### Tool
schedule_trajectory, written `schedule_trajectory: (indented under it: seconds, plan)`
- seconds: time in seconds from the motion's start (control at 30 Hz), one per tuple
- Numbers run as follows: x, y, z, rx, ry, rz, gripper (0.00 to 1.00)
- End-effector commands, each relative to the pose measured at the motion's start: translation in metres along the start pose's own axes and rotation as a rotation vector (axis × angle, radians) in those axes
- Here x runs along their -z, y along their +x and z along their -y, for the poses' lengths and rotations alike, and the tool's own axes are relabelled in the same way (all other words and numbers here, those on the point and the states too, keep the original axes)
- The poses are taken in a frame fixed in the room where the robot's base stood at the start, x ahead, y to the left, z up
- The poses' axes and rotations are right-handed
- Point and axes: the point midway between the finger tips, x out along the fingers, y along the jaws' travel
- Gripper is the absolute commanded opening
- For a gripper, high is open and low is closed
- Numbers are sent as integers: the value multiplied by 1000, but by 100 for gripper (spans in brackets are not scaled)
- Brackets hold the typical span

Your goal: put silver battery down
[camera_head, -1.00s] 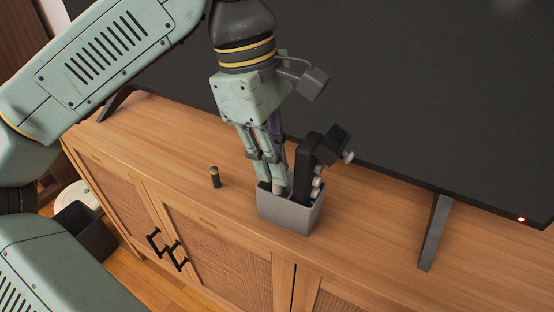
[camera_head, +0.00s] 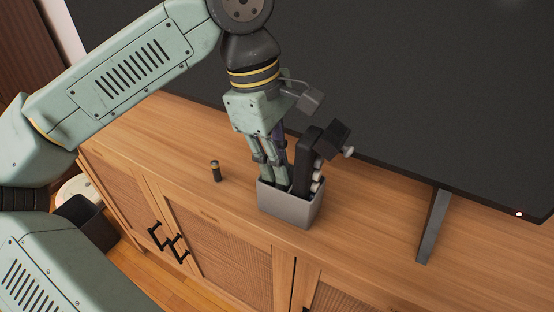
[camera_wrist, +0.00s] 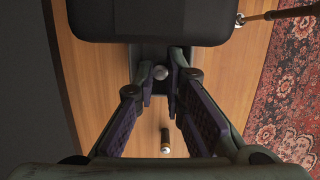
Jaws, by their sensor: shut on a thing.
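My gripper (camera_head: 275,182) points down into the grey open-topped box (camera_head: 285,208) on the wooden cabinet, its fingertips hidden behind the box's front wall in the head view. In the wrist view, my gripper (camera_wrist: 160,84) is closed around a small item whose round silver end, apparently the silver battery (camera_wrist: 160,72), shows between the fingers. The rest of the battery is hidden, and I cannot tell whether it touches the box floor. Another battery, dark with a copper-coloured band (camera_head: 215,171), stands upright on the cabinet, left of the box and apart from it.
A black upright object (camera_head: 306,160) with pale knobs stands in the box, right beside my fingers. A large dark television (camera_head: 420,100) is close behind, its stand leg (camera_head: 433,228) to the right. The cabinet top (camera_head: 365,210) is clear between box and leg.

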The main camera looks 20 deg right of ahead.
Motion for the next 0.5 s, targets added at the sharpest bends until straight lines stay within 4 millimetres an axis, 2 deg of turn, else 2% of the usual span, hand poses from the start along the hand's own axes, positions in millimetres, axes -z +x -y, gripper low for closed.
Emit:
schedule_trajectory:
  seconds: [0.3,0.33,0.43,0.5]
  plan:
    - [1,6,0,0,0,0,0]
    - [1,6,0,0,0,0,12]
    - [1,6,0,0,0,0,19]
    - [1,6,0,0,0,0,19]
